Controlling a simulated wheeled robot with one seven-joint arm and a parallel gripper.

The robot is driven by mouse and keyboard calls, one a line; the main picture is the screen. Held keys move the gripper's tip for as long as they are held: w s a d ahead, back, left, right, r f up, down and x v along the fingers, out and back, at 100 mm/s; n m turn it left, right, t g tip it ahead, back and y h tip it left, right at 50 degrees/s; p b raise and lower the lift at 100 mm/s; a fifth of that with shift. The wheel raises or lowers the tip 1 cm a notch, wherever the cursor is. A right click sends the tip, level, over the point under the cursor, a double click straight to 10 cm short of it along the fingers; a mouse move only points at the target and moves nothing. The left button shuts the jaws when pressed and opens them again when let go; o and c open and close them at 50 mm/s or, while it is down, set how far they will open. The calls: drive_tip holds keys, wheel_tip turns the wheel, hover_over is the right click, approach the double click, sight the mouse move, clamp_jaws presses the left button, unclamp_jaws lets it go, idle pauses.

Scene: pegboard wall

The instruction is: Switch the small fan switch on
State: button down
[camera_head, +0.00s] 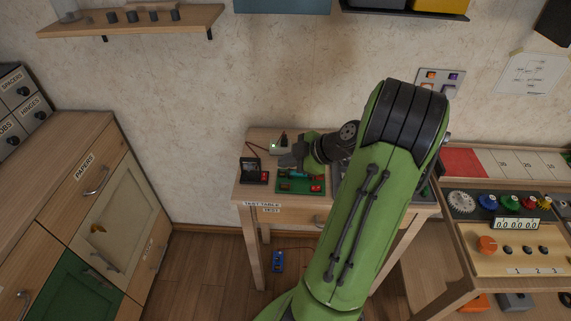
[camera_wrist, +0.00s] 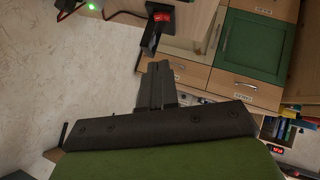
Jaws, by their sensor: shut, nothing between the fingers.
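A small black device (camera_head: 253,171) with a red rocker switch (camera_head: 264,176) stands at the left end of the test table (camera_head: 246,190). I take it to be the small fan and its switch, but I cannot read a label. The red switch also shows at the top of the wrist view (camera_wrist: 161,17), beyond the fingertips. Whether it is on or off is too small to tell. My gripper (camera_head: 286,161) is over the table, right of the black device and apart from it. In the wrist view its dark fingers (camera_wrist: 156,68) are together and empty.
A green board (camera_head: 287,187) with red parts lies right of the device, below my gripper. A power box with a lit green light (camera_head: 274,146) and cables is behind. A wooden cabinet (camera_head: 125,205) stands left, with free floor between. Another bench (camera_head: 520,235) is right.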

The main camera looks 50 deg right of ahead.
sight(262, 173)
drive_tip(key=b+x, duration=0.1)
drive_tip(key=x, duration=0.7)
drive_tip(key=shift+s+d+f, duration=0.1)
drive_tip(key=shift+s, duration=0.05)
drive_tip(key=shift+w+d+f+b, duration=0.2)
drive_tip(key=shift+d+f+b, duration=0.15)
drive_tip(key=shift+f, duration=0.4)
drive_tip(key=shift+w+d+f+b, duration=0.2)
drive_tip(key=shift+d+f, duration=0.15)
drive_tip(key=shift+f, duration=0.35)
